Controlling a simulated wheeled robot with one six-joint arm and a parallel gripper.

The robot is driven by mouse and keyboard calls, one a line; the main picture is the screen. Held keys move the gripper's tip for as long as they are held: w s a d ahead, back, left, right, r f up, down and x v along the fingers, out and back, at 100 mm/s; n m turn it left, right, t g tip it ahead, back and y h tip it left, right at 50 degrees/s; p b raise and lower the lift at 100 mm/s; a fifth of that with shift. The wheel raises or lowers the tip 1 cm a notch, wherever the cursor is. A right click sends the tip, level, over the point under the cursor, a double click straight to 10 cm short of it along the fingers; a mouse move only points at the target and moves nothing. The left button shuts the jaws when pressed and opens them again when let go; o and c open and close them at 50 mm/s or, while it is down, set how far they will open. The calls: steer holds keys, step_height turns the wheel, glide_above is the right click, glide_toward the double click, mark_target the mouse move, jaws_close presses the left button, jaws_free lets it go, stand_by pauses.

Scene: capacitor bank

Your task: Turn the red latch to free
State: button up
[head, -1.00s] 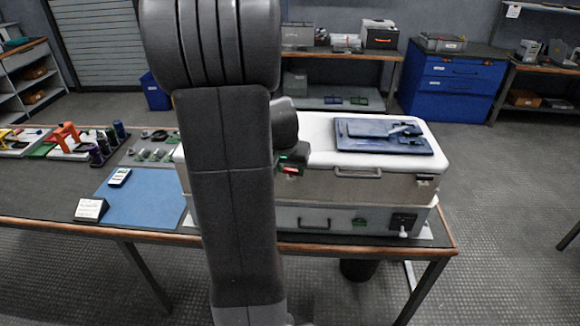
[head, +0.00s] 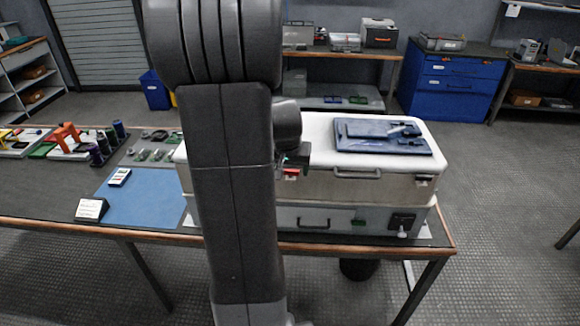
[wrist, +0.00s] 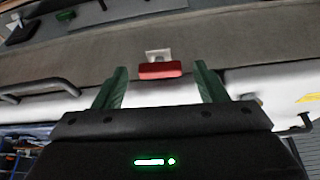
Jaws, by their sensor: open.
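The red latch (head: 291,172) is on the front of the white-topped case (head: 400,186), just right of my arm in the head view. In the wrist view the red latch (wrist: 160,71) is a short red bar below a pale metal bracket, in the middle of the picture. My gripper (wrist: 161,67) is open, with its two green fingers on either side of the latch and a gap at each side. Contact does not show. In the head view my gripper (head: 301,156) is small and partly hidden by my arm, close to the latch.
A dark blue plate (head: 380,135) lies on the case lid. Handles (head: 358,173) stick out from the case front. A blue mat (head: 140,203) and a small sign (head: 91,209) are on the table at left. The floor right of the table is clear.

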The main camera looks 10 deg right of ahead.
steer(key=shift+r, duration=0.1)
steer(key=b+v, duration=0.1)
steer(key=v, duration=1.2)
steer(key=shift+s+r, duration=0.2)
steer(key=shift+r, duration=0.1)
steer(key=shift+f, duration=0.1)
steer(key=p+x, duration=0.1)
steer(key=x, duration=1.3)
steer(key=shift+a, duration=0.1)
